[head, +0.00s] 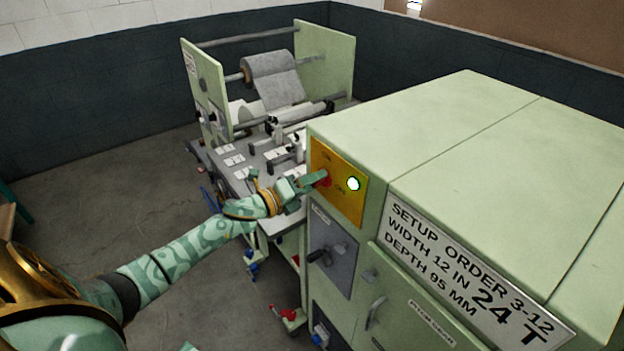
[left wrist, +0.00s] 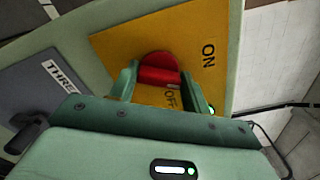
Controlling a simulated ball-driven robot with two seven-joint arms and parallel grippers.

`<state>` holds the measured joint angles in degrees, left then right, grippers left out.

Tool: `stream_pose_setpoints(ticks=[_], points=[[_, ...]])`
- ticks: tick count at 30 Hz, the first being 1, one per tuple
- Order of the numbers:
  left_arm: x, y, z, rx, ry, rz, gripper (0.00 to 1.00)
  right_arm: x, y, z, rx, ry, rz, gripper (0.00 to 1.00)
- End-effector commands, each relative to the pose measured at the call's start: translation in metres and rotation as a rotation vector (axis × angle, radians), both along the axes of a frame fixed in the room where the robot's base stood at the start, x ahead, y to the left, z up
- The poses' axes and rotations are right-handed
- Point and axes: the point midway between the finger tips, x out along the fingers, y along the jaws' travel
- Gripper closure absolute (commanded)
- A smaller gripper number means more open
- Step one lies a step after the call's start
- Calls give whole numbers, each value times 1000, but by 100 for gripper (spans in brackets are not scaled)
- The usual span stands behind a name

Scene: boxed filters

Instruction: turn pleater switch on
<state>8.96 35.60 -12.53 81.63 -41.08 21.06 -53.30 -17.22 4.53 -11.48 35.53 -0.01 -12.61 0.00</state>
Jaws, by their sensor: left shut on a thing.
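The pleater switch is a red knob (head: 326,181) on a yellow panel (head: 347,208) on the end face of the pale green machine. My left gripper (head: 316,180) reaches it from the left and is shut on it. In the left wrist view the red switch (left wrist: 158,69) sits between the two green fingers (left wrist: 162,84). The yellow plate (left wrist: 120,42) there reads ON to the right of the switch and OFF below it, nearer my gripper. The fingers partly hide the switch, so I cannot tell its exact setting. My right gripper is not in view.
A round lamp (head: 353,184) beside the switch glows white-green. Below the panel is a grey plate with a dark handle (head: 320,256). A setup order sign (head: 468,268) is on the cabinet. A roll of grey material (head: 272,68) hangs behind. Floor on the left is clear.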

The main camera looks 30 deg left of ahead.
Motion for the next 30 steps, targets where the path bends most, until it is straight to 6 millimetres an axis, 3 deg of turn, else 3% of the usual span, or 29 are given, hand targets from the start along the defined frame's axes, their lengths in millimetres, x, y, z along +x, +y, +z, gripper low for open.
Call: stream_pose_setpoints(ticks=[15, 30], points=[[0, 1, -1, -373, 156, 2, 76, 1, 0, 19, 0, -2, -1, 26], [0, 1, -3, -492, 205, 2, 76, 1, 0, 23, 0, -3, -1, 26]])
